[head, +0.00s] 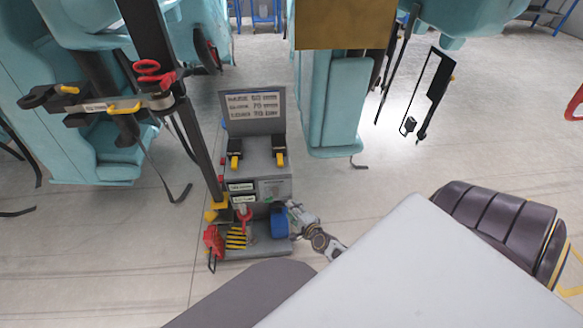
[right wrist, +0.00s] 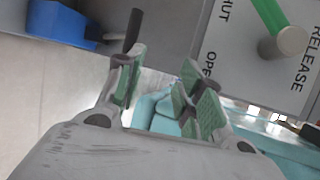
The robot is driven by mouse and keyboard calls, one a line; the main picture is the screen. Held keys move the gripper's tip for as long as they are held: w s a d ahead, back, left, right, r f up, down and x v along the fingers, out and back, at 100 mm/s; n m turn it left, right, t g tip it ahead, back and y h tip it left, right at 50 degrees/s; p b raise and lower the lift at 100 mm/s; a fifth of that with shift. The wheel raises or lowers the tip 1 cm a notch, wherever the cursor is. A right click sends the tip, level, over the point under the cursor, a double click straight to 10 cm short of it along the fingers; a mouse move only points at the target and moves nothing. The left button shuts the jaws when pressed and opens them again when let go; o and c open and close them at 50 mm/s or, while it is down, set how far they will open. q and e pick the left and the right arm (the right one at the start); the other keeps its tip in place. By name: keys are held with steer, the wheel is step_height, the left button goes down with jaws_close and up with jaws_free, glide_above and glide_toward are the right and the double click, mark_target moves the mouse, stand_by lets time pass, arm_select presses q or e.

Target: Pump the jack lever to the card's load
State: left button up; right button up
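A grey stand (head: 258,155) carries a printed card (head: 252,106), whose lines are too small to read surely. My right gripper (head: 296,212) is at the right side of the stand's lower bay, near a blue object (head: 278,222). In the right wrist view my right gripper (right wrist: 163,88) is open, with nothing seen between its fingers. A short dark rod (right wrist: 134,30) stands just beyond its left finger; whether it is the jack lever I cannot tell. A plate (right wrist: 268,62) reading RELEASE carries a green handle (right wrist: 265,18) with a grey round end. My left gripper is out of view.
Yellow springs (head: 236,239) and a red item (head: 212,240) sit at the stand's lower left. A dark ribbed seat (head: 500,225) is at right. Open floor (head: 390,190) lies right of the stand.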

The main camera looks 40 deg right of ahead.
steer(key=shift+v, duration=1.95)
steer(key=shift+f, duration=0.1)
steer(key=shift+o, duration=0.4)
